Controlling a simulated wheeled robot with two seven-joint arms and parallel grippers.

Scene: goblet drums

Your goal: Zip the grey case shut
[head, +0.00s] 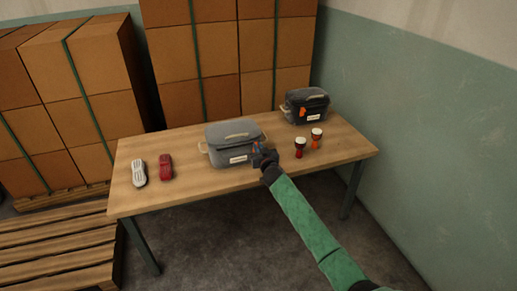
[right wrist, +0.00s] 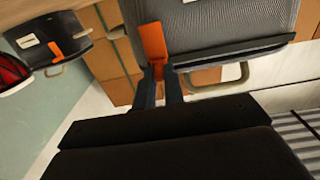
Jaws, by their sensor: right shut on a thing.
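My right gripper (head: 264,157) is at the front right corner of this case. In the right wrist view its fingertips (right wrist: 160,72) are closed on an orange zip pull (right wrist: 152,42) at the case's side. A dark strip runs along the case's edge beside the pull. I cannot tell how far the zip is closed. My left gripper is not in view.
A black case (head: 307,108) with an orange pull stands at the back right. Two small goblet drums (head: 300,146) (head: 316,138) stand right of my gripper. A pale object (head: 139,173) and a red object (head: 166,168) lie on the left of the table (head: 185,197).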

